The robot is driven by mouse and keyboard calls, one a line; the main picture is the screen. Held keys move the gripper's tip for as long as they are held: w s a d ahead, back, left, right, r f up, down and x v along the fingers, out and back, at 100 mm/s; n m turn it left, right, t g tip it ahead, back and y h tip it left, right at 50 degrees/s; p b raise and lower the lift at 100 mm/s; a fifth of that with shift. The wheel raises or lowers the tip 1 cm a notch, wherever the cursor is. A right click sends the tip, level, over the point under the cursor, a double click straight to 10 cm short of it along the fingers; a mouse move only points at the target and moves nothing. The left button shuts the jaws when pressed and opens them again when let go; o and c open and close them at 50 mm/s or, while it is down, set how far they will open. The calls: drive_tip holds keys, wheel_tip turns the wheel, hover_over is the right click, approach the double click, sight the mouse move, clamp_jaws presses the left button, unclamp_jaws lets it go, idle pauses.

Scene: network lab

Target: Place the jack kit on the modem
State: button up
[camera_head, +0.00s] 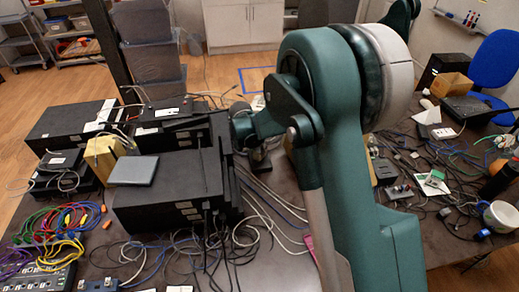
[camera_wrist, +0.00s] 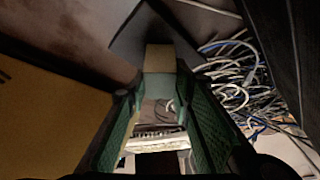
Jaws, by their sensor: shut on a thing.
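In the wrist view my gripper (camera_wrist: 158,85) has its two green fingers closed on a small grey-beige block (camera_wrist: 160,58), which looks like the jack kit. A dark flat panel (camera_wrist: 128,38) shows just beyond the block; I cannot tell whether they touch or whether this is the modem. In the head view my green arm fills the middle, and the gripper and the held block are mostly hidden. Which of the dark devices is the modem is not clear.
Large black boxes (camera_head: 170,200) stand left of my arm, with a flat grey box (camera_head: 133,171) on top. Coloured cables (camera_head: 60,225) lie at the left, and loose cables also show in the wrist view (camera_wrist: 235,85). A brown surface (camera_wrist: 45,125) is close on the left there. The right side is cluttered.

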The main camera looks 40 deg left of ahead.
drive_tip(key=shift+f, duration=0.15)
drive_tip(key=o, duration=0.9)
drive_tip(key=p+v, duration=0.1)
drive_tip(key=v, duration=1.1)
